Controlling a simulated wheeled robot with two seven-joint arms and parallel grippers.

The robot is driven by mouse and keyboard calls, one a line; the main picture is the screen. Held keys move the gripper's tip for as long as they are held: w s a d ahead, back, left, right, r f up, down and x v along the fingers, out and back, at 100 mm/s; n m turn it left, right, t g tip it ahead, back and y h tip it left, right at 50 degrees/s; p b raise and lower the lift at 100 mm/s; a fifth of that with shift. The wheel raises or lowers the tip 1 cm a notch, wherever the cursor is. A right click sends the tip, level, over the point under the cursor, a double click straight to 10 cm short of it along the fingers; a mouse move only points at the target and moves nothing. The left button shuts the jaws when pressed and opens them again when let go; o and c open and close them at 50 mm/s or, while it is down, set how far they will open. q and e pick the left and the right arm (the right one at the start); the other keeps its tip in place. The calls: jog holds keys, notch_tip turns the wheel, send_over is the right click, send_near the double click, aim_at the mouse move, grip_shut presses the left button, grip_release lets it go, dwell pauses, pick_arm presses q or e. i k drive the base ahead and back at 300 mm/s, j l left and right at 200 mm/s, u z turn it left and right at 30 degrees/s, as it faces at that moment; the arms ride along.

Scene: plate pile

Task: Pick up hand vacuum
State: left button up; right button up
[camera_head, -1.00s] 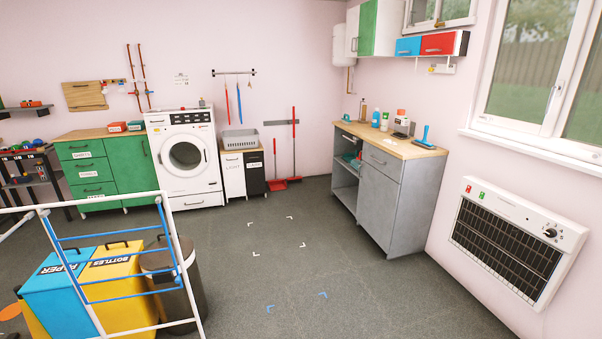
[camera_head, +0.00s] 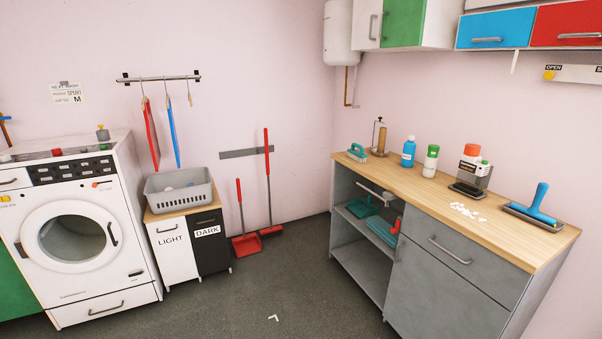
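I cannot tell for sure which thing is the hand vacuum. A small teal-handled tool (camera_head: 357,152) sits at the counter's far left end. Neither of my grippers is in view.
Small white bits (camera_head: 467,211) lie on the counter front. Blue and red wall cupboards (camera_head: 497,28) hang above. A washing machine (camera_head: 75,235), laundry cabinets with a grey basket (camera_head: 180,190), and a red dustpan (camera_head: 246,244) line the back wall.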

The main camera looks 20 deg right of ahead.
aim_at(472, 177)
jog(key=i+j+z, duration=0.1)
jog(key=i+z, duration=0.3)
jog(key=i, duration=0.15)
jog(key=i+j+z, duration=0.8)
jog(key=i, duration=0.2)
jog(key=i+j+z, duration=0.35)
jog(key=i+j, duration=0.05)
jog(key=j, duration=0.1)
